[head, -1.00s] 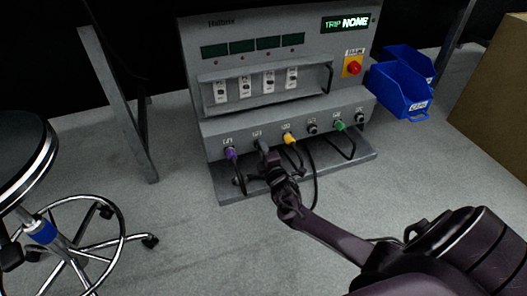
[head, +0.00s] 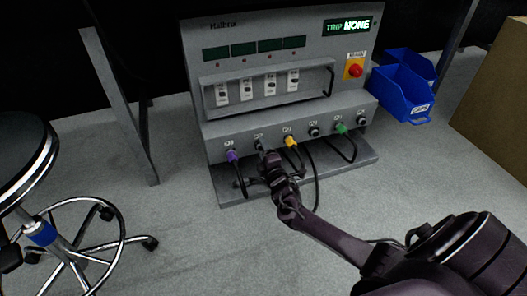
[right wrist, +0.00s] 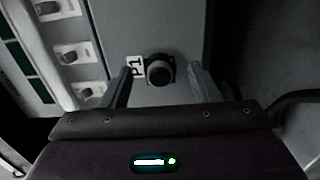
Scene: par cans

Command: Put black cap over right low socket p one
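In the right wrist view, a round black cap-like piece (right wrist: 159,70) with a smooth dark face sits on the panel beside the label P1 (right wrist: 137,67). No open hole shows in it, so it looks like the black cap over the socket. My right gripper (right wrist: 161,82) is open, one finger on each side of this piece, with gaps on both sides. In the head view, my right gripper (head: 270,160) is at the lower panel, just below a dark socket position (head: 259,146) between the purple and yellow plugs. My left gripper is not in view.
A purple plug (head: 232,156), a yellow plug (head: 291,141) and a green plug (head: 341,129) with hanging cables flank the spot. Blue bins (head: 400,95) stand right of the grey machine (head: 230,30). A stool (head: 25,165) stands at left; the floor in front is clear.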

